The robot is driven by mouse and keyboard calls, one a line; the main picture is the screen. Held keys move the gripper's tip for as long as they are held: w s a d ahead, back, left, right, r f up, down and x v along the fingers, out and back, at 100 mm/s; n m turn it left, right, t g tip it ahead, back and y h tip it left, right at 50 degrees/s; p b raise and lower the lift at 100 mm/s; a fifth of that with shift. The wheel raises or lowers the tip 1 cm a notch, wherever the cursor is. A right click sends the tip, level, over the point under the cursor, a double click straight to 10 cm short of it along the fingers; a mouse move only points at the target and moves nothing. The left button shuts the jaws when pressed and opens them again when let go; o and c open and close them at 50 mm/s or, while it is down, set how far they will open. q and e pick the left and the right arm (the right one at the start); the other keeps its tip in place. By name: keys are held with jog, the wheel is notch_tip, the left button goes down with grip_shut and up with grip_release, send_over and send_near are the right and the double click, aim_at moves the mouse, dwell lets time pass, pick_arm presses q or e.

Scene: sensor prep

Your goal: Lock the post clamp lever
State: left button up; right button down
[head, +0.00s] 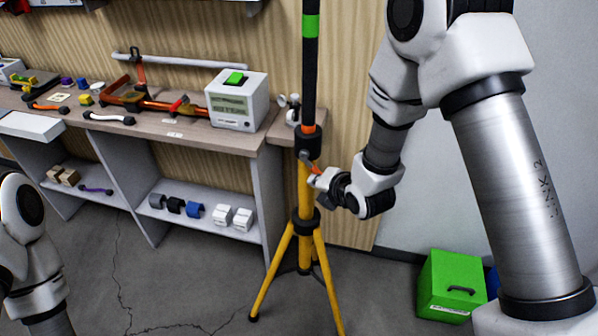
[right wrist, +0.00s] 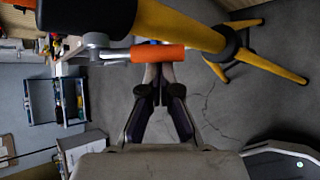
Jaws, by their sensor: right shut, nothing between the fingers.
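The yellow tripod post (head: 305,185) stands upright on spread legs, with a black clamp collar (head: 308,143) at its upper end and a dark pole rising out of it. The clamp lever (head: 308,163) slants down and right from the collar. In the right wrist view its orange grip (right wrist: 158,53) lies crosswise on a grey metal arm. My right gripper (head: 316,181) is at the lever's lower end. Its fingertips (right wrist: 158,70) are together and empty, right at the orange grip; I cannot tell whether they touch it. My left gripper is out of view; only its arm shows.
A workbench (head: 190,133) with a white box (head: 237,100), orange tools and small parts stands left of the post, with shelves below. A green case (head: 450,285) is on the floor at right. The tripod legs (head: 272,270) spread over open floor.

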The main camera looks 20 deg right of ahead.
jog(key=r+g+h+p, duration=0.1)
jog(key=s+d+r+n+h+p, duration=0.1)
jog(key=p, duration=0.1)
jog(key=shift+d+r+g, duration=0.15)
jog(key=shift+r+g, duration=0.15)
jog(key=shift+g, duration=0.1)
jog(key=shift+w, duration=0.1)
jog(key=shift+w+a, duration=0.45)
jog(key=shift+a, duration=0.25)
jog(key=shift+f, duration=0.1)
